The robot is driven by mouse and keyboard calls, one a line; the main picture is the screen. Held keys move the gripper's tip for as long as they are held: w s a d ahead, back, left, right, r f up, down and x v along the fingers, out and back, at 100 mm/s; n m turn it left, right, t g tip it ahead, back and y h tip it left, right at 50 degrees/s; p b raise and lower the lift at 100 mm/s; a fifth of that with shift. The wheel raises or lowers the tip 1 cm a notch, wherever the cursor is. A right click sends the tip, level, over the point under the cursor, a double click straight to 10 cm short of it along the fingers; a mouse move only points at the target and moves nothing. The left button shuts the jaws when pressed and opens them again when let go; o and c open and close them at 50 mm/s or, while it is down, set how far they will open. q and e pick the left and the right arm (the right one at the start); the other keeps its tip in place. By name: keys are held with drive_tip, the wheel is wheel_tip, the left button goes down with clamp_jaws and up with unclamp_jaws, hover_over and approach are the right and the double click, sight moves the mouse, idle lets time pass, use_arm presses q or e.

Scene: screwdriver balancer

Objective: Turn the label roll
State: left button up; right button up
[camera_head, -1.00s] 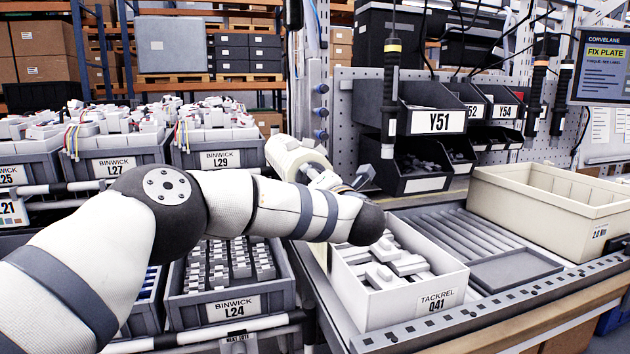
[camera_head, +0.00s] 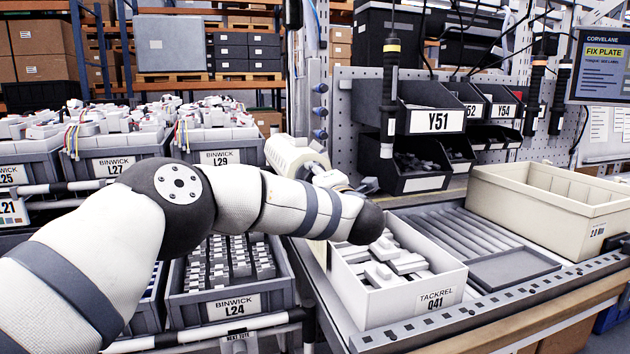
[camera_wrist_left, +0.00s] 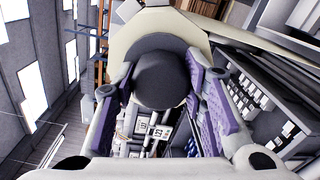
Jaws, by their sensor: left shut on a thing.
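The label roll (camera_head: 292,156) is a cream cylinder beside the metal upright, behind my left forearm in the head view. In the left wrist view its cream flange (camera_wrist_left: 192,25) surrounds a dark round hub (camera_wrist_left: 160,80). My left gripper (camera_wrist_left: 160,76) has a purple-padded finger on each side of that hub and is shut on it. In the head view the left hand (camera_head: 328,178) is at the roll's near right end, with its fingertips mostly hidden. My right gripper is in neither view.
A white bin Q41 (camera_head: 375,300) of white parts stands just right of my left wrist. Bin L24 (camera_head: 228,304) lies below the forearm. Bin Y51 (camera_head: 436,121) and a hanging screwdriver (camera_head: 390,95) are behind. A beige tote (camera_head: 545,205) stands at right.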

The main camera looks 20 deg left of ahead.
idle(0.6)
use_arm(q)
drive_tip(key=o, duration=1.2)
drive_tip(key=shift+a, duration=0.1)
drive_tip(key=v, duration=1.2)
